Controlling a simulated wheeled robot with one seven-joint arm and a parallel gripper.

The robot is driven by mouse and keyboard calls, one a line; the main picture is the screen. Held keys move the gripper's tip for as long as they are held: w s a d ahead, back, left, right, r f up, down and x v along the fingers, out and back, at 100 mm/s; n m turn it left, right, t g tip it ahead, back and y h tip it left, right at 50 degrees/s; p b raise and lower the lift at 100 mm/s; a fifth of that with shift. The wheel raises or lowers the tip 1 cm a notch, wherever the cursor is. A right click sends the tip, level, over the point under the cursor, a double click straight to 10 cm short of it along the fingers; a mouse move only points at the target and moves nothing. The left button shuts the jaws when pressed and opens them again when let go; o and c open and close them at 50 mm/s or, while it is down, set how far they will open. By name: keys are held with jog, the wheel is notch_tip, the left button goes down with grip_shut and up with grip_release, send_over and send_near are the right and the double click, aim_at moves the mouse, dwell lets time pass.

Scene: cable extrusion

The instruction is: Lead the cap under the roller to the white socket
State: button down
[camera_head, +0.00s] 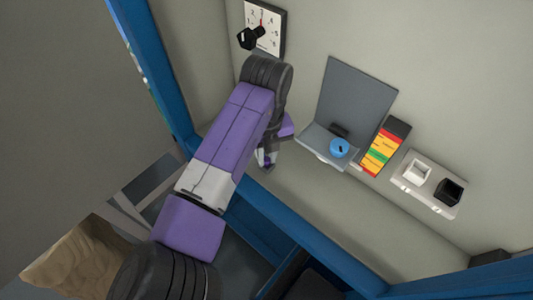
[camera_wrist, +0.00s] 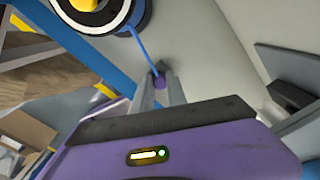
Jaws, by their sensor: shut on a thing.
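My gripper (camera_wrist: 161,82) is shut on a small purple cap (camera_wrist: 159,83), which shows between the fingertips in the wrist view. A blue cable (camera_wrist: 143,48) runs from the cap up to a round wheel (camera_wrist: 132,20) with a white and dark rim and a yellow middle. I cannot tell if this wheel is the roller. In the head view my gripper (camera_head: 266,161) hangs by the wall, left of the grey bracket; the cap is too small to make out there. The white socket (camera_head: 417,173) sits on a pale plate at right, well apart from my gripper.
A black socket (camera_head: 448,191) is beside the white one. A grey bracket (camera_head: 354,105) with a blue round part (camera_head: 339,148) and a red, yellow and green panel (camera_head: 384,149) stand between my gripper and the sockets. A dial (camera_head: 265,27) is above. Blue beams (camera_head: 300,252) run below.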

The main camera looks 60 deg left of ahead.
jog(key=c, duration=1.3)
grip_release()
jog(key=shift+o, duration=0.2)
jog(key=shift+r, duration=3.9)
jog(key=o, duration=1.1)
jog(key=shift+c, duration=0.2)
jog(key=shift+r, duration=0.15)
